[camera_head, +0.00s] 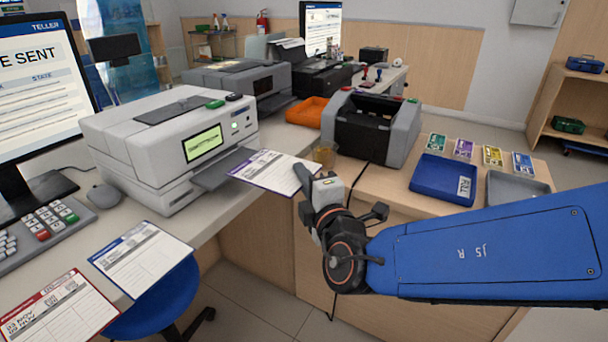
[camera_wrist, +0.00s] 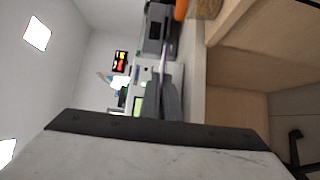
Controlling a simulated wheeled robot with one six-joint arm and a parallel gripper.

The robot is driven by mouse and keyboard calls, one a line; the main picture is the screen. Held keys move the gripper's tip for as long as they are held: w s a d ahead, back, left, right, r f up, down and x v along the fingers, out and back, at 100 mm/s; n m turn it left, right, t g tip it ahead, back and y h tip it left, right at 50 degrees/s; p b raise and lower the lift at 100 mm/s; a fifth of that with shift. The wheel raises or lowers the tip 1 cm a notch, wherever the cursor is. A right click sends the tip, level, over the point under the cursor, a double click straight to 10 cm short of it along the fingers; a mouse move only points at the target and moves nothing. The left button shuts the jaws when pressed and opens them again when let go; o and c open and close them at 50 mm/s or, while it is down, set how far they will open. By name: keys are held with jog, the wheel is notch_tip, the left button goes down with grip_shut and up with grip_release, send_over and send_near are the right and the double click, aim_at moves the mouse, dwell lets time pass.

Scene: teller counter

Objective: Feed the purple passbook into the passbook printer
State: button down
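The purple passbook (camera_head: 270,173) is a white printed sheet with a purple header band, in the head view right of the printer. My gripper (camera_head: 304,180) is shut on its right edge and holds it roughly level. The passbook printer (camera_head: 170,135) is a light grey box with a lit green screen. Its dark feed tray (camera_head: 222,169) sticks out toward the passbook. The passbook's left edge is close to the tray; I cannot tell whether they touch.
A blue-edged passbook (camera_head: 143,260) and a red-edged one (camera_head: 60,310) lie at the counter's front. A mouse (camera_head: 105,197) is left of the printer. An amber cup (camera_head: 324,154), orange tray (camera_head: 306,112) and grey machine (camera_head: 370,128) stand behind my gripper.

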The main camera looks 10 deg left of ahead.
jog(key=shift+w+a+f, duration=0.35)
jog(key=shift+w+a, duration=0.1)
jog(key=shift+a, duration=0.65)
jog(key=shift+w+a+f, duration=0.4)
jog(key=shift+a, duration=0.7)
jog(key=shift+w+a+f, duration=0.35)
jog(key=shift+w+a, duration=0.1)
jog(key=shift+a, duration=0.65)
jog(key=shift+w+a, duration=0.35)
jog(key=shift+a, duration=0.5)
jog(key=shift+w+a, duration=0.4)
jog(key=shift+a, duration=0.5)
jog(key=shift+w+a, duration=0.35)
jog(key=shift+a, duration=0.5)
jog(key=shift+a, duration=0.1)
jog(key=c, duration=1.9)
grip_release()
jog(key=shift+s+d, duration=0.45)
jog(key=shift+d, duration=0.65)
jog(key=shift+s+d, duration=0.45)
jog(key=shift+d, duration=0.6)
jog(key=shift+s+d, duration=0.45)
jog(key=shift+d, duration=0.65)
